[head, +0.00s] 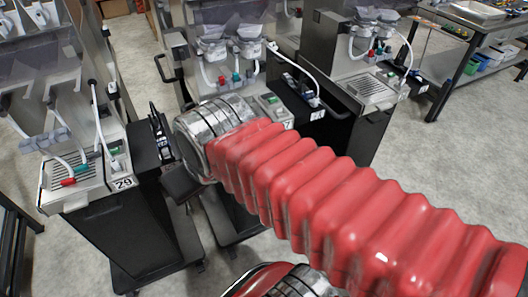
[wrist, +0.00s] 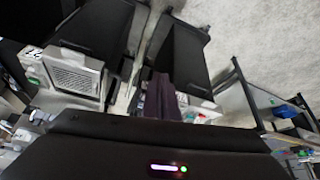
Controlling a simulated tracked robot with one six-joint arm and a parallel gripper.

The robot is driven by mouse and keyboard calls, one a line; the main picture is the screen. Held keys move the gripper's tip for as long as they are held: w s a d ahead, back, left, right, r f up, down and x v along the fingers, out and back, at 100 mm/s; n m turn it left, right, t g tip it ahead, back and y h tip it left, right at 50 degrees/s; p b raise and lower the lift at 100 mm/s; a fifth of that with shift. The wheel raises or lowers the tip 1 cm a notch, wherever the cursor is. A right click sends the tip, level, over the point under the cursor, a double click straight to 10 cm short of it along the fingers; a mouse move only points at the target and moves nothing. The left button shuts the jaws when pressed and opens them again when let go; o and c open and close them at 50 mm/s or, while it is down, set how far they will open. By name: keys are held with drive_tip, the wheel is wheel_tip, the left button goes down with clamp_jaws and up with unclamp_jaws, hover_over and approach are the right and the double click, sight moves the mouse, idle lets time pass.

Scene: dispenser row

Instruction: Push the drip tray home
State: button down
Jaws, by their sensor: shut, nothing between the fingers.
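A slatted drip tray (head: 75,170) sits in the dispenser marked 29 at the left of the head view. Another slatted tray (head: 370,88) sits in the dispenser at the back right. The middle dispenser's tray is hidden behind my arm. In the wrist view a slatted tray (wrist: 75,76) shows at the left, clear of my fingers. My gripper (head: 182,187) is a dark shape between dispenser 29 and the middle one. Its fingers (wrist: 163,92) are together and empty, in front of a pale dispenser top (wrist: 203,106). I cannot tell whether they touch it.
Dispenser 29's black cabinet (head: 140,235) stands close to my gripper. The middle dispenser (head: 272,110) is partly behind my arm. A metal workbench (head: 470,30) stands at the back right. Grey floor (head: 420,140) is open at the right.

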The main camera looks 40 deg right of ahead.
drive_tip(key=w+d+f+m+g, duration=0.1)
drive_tip(key=d+f, duration=0.2)
drive_tip(key=d, duration=0.9)
drive_tip(key=w+d+f+m+g+h, duration=0.1)
drive_tip(key=d+f, duration=0.3)
drive_tip(key=d, duration=0.8)
drive_tip(key=shift+w+d+f+m, duration=0.15)
drive_tip(key=shift+w+m, duration=0.2)
drive_tip(key=shift+m, duration=0.25)
drive_tip(key=w+d+f, duration=0.2)
drive_tip(key=w+f, duration=0.4)
drive_tip(key=f, duration=0.3)
drive_tip(key=shift+w+f, duration=0.3)
drive_tip(key=shift+w, duration=0.05)
drive_tip(key=shift+w, duration=0.1)
